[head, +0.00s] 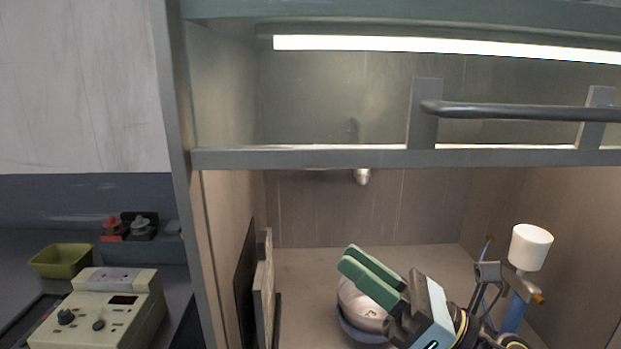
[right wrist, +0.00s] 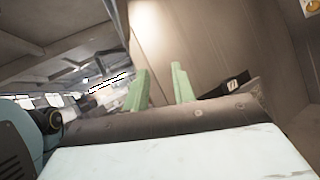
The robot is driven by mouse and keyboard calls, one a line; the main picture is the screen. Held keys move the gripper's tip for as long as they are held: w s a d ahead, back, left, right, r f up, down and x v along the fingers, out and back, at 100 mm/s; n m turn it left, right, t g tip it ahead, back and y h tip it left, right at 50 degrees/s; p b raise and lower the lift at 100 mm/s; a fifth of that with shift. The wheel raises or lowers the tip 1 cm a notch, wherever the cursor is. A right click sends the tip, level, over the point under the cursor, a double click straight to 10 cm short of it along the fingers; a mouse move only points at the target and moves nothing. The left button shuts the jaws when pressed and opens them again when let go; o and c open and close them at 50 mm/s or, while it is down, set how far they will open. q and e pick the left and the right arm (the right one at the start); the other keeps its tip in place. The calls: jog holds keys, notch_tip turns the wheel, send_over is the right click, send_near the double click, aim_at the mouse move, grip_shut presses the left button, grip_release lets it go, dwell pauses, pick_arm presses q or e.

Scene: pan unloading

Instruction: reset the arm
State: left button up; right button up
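My right gripper (head: 348,259) reaches in from the lower right of the head view, inside the fume hood. Its two green fingers point up and left. In the right wrist view the fingers (right wrist: 160,80) stand apart with an empty gap between them, so it is open and holds nothing. A shiny metal round vessel (head: 361,309) shows behind and below the fingers, partly hidden by them. It sits in or on a blue-grey round base. Whether the gripper touches it cannot be told. My left gripper is not in view.
The hood's cross-bar with a grey handle (head: 515,111) spans above the gripper. Dark and light panels (head: 263,290) lean at the hood's left wall. A stand with a white cup-shaped top (head: 530,247) is at right. A beige control box (head: 98,312) and green tray (head: 62,261) are outside, left.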

jog(key=w+d+f+m+t+h, duration=0.25)
jog(key=d+m+t+h, duration=0.5)
jog(key=m, duration=0.85)
jog(key=d+f+m+g+h, duration=0.1)
jog(key=d+f+m+h, duration=0.3)
jog(key=f+m+h, duration=0.5)
jog(key=d+f+m+g+h, duration=0.1)
jog(key=d+f+m+h, duration=0.4)
jog(key=f+m, duration=0.4)
jog(key=s+f+m+g, duration=0.55)
jog(key=s+f, duration=0.25)
jog(key=s, duration=0.3)
jog(key=s+f+m+g, duration=0.4)
jog(key=s+f+g, duration=0.3)
jog(key=s, duration=0.3)
notch_tip(320, 180, down, 24)
jog(key=s, duration=0.1)
jog(key=s+d+f+g, duration=0.2)
jog(key=s+f, duration=1.4)
jog(key=shift+s, duration=0.35)
jog(key=shift+d, duration=0.1)
